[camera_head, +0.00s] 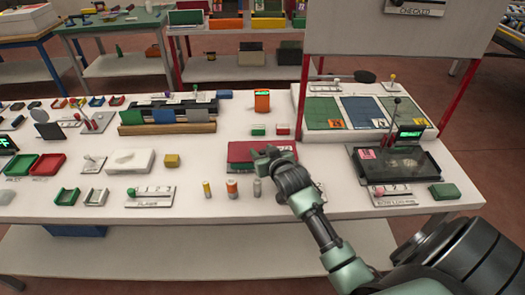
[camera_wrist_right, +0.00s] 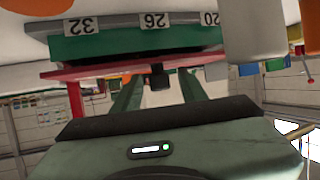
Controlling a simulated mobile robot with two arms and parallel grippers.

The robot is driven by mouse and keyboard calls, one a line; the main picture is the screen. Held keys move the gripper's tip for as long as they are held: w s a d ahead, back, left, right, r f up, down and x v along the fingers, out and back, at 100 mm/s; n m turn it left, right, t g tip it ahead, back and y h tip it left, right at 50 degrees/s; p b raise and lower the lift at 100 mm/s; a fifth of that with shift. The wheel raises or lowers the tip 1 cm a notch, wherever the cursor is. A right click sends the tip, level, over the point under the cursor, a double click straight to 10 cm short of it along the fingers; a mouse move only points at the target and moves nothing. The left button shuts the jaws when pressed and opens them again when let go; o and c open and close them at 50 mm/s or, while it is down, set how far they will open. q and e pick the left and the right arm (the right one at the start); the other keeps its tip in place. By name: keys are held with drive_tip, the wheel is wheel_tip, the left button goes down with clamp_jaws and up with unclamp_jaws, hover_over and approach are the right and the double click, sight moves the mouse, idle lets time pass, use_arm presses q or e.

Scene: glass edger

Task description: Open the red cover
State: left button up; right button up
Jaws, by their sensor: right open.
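The red cover (camera_head: 239,151) lies flat and closed-looking on the white table, near the middle of the head view. My right gripper (camera_head: 272,153) is over its right part, with the arm coming in from the lower right. The gripper hides part of the cover. In the right wrist view a red edge (camera_wrist_right: 90,70) shows below a green band with number labels. My left gripper is not in view.
Small cylinders (camera_head: 232,188) stand just in front of the cover. An orange device (camera_head: 262,101) and small green and red blocks (camera_head: 282,129) stand behind it. A dark tray device (camera_head: 400,163) is to the right.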

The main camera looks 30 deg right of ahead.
clamp_jaws()
idle(1.5)
